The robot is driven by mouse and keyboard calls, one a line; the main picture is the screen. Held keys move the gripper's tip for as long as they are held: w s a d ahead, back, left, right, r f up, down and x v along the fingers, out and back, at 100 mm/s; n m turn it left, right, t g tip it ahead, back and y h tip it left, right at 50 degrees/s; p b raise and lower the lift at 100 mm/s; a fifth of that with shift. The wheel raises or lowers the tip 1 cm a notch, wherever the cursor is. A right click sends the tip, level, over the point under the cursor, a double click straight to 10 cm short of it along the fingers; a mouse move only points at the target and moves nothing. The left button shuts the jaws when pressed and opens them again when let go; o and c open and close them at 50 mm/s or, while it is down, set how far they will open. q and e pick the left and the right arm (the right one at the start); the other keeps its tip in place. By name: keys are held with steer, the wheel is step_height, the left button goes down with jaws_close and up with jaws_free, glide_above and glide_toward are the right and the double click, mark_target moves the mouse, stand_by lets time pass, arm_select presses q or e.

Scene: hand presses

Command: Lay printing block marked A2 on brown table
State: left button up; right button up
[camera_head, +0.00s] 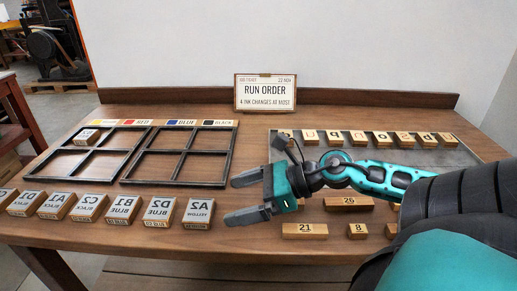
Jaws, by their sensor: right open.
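The printing block marked A2 (199,211) has a pale top with mirrored lettering and wooden sides. It stands at the right end of a row of similar blocks along the front left of the brown table (180,252). My right gripper (236,198) comes in from the right with its two dark fingers apart and pointing left. The fingers are empty, and their tips are just to the right of the A2 block, apart from it in the picture. My left gripper is not in view.
Neighbouring block D2 (159,209) stands just left of A2. Two dark divided frames (151,154) lie behind the row; one block (87,136) sits in the left frame's back left compartment. Numbered wooden pieces (304,231) lie at right. A run order sign (265,92) stands behind.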

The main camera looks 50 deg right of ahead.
steer(key=shift+p+v, duration=0.3)
steer(key=shift+v, duration=1.55)
steer(key=shift+a, duration=0.1)
